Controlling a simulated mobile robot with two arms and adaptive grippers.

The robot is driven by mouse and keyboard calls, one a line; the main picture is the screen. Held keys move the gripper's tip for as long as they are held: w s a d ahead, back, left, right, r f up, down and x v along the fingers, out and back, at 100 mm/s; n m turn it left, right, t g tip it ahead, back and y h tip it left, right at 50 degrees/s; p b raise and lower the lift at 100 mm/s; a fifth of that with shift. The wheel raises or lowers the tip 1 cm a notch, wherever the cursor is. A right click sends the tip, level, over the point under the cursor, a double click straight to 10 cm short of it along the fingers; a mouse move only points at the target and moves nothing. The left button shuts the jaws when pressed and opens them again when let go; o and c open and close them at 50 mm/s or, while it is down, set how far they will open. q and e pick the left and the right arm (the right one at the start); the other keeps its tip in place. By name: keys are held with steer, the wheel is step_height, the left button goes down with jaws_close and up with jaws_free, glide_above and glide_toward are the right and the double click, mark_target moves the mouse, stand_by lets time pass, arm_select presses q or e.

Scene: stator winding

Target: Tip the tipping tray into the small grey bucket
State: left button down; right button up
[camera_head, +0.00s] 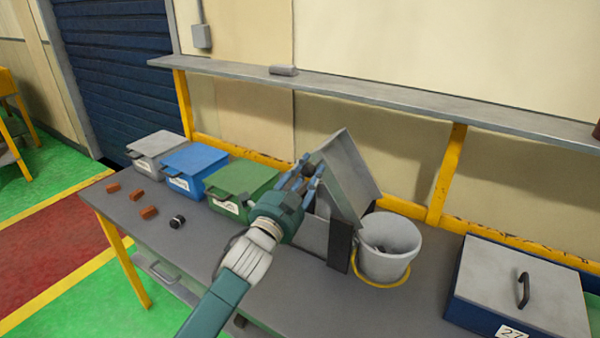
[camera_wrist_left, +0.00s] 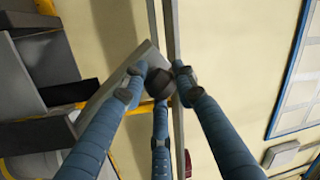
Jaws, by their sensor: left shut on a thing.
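The tipping tray (camera_head: 349,170) is grey and steeply tilted, its raised edge up and its low end towards the small grey bucket (camera_head: 402,233). It stands on a grey and black stand (camera_head: 339,247) beside the bucket. The bucket is upright inside a yellow ring, with something dark inside that I cannot make out. My left gripper (camera_head: 306,178) is at the tray's upper left side. In the left wrist view its blue fingers (camera_wrist_left: 160,92) are closed around a dark round knob (camera_wrist_left: 159,78) at the tray's edge. My right gripper is not in view.
Lidded grey (camera_head: 157,145), blue (camera_head: 196,160) and green (camera_head: 243,178) bins stand at the back left. Small orange blocks (camera_head: 148,212) and a black cylinder (camera_head: 177,221) lie in front. A dark blue box with a grey lid (camera_head: 495,278) is at right. A shelf (camera_head: 400,95) runs above.

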arm_select(q)
steer(key=shift+s+d+r+m, duration=0.45)
steer(key=shift+d+r+m, duration=0.1)
steer(key=shift+d+m, duration=0.05)
stand_by(0.3)
steer(key=c, duration=1.4)
jaws_free()
steer(key=shift+o, duration=0.2)
steer(key=shift+s+d, duration=0.1)
steer(key=shift+d, duration=0.05)
steer(key=shift+f, duration=0.1)
steer(key=shift+s+a+f, duration=0.1)
steer(key=shift+s+a, duration=0.1)
steer(key=shift+a, duration=0.05)
steer(key=v, duration=1.1)
steer(key=shift+s, duration=0.2)
steer(key=shift+a, duration=0.15)
